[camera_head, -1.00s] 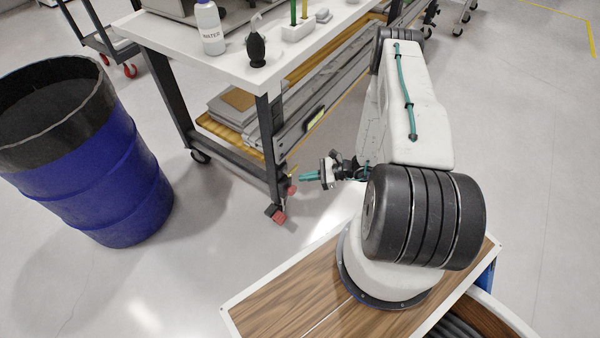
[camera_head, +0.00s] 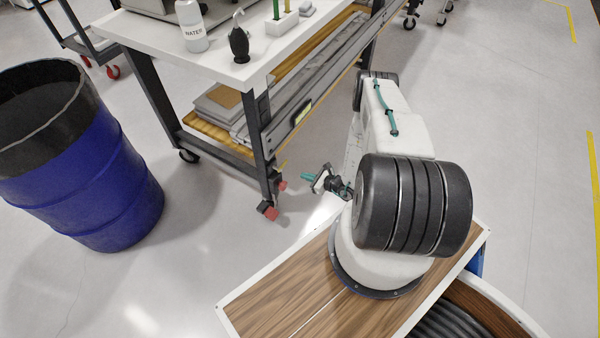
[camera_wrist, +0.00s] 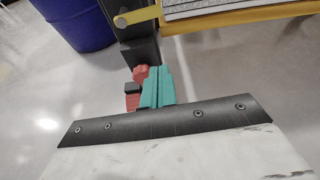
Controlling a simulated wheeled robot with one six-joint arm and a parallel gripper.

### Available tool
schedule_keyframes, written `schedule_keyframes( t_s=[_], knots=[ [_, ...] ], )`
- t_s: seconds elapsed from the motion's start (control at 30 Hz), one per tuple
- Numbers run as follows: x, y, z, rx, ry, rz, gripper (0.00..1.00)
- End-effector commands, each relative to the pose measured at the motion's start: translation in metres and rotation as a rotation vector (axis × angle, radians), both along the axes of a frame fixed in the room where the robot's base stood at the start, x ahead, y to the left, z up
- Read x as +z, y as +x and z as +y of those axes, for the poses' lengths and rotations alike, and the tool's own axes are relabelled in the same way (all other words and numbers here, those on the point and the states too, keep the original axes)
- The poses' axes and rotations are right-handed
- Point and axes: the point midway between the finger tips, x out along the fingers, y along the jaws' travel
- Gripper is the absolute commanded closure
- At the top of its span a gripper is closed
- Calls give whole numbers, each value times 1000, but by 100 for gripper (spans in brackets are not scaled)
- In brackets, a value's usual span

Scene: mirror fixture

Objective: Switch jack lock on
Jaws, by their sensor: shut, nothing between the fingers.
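The caster jack at the foot of the workbench's near leg has a red lower piece (camera_head: 268,210) and a second red piece (camera_head: 282,185) beside the leg. In the wrist view, red parts (camera_wrist: 132,100) show just left of my fingers, below the dark leg (camera_wrist: 138,50). My gripper (camera_head: 308,177) has teal fingers, shut and empty, to the right of the leg foot in the head view. In the wrist view the fingers (camera_wrist: 157,88) overlap part of the red parts. I cannot tell whether they touch. The lock's on or off position is not clear.
A blue drum (camera_head: 105,185) stands at left. Grey floor is open between drum and bench.

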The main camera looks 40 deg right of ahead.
Motion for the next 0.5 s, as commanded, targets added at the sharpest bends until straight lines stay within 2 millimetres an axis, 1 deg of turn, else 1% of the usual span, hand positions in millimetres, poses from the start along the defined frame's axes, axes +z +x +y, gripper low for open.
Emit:
schedule_keyframes(
  t_s=[0.03, 0.3, 0.47, 0.5],
  knots=[
    [-3, 8, 4, 6, -1, -1, 100],
    [-20, 54, 20, 6, -1, -1, 100],
    [-29, 77, 29, 4, 0, -1, 100],
    [-27, 81, 29, 2, 0, -1, 100]
  ],
)
